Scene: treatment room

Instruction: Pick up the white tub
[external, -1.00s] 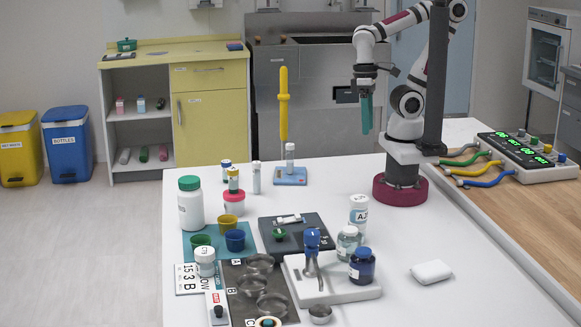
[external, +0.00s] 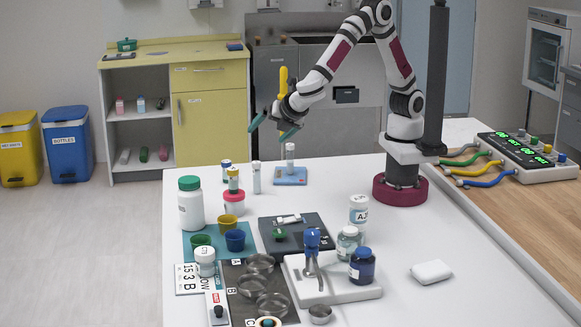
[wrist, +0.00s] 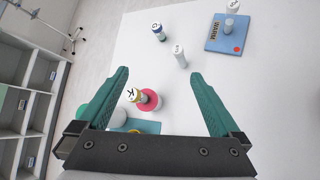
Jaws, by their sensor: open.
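Several white containers could be the white tub, and I cannot tell which is meant. A tall white one with a green lid (external: 190,208) stands upright at the table's left; part of it shows in the wrist view (wrist: 98,117), low and left. A small white-lidded one (external: 205,262) stands further forward, and a white labelled one (external: 358,212) stands right of the dark board. My gripper (external: 270,131) is open and empty, high above the table's back left part. Its teal fingers are spread wide in the wrist view (wrist: 158,75).
A pink dish (external: 234,208) holds a small vial. Vials (external: 256,178) and a blue stand (external: 290,179) are behind it. Yellow (external: 230,222) and blue (external: 235,241) cups crowd the tall container's front right. A grey post (external: 435,80) rises beside my base.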

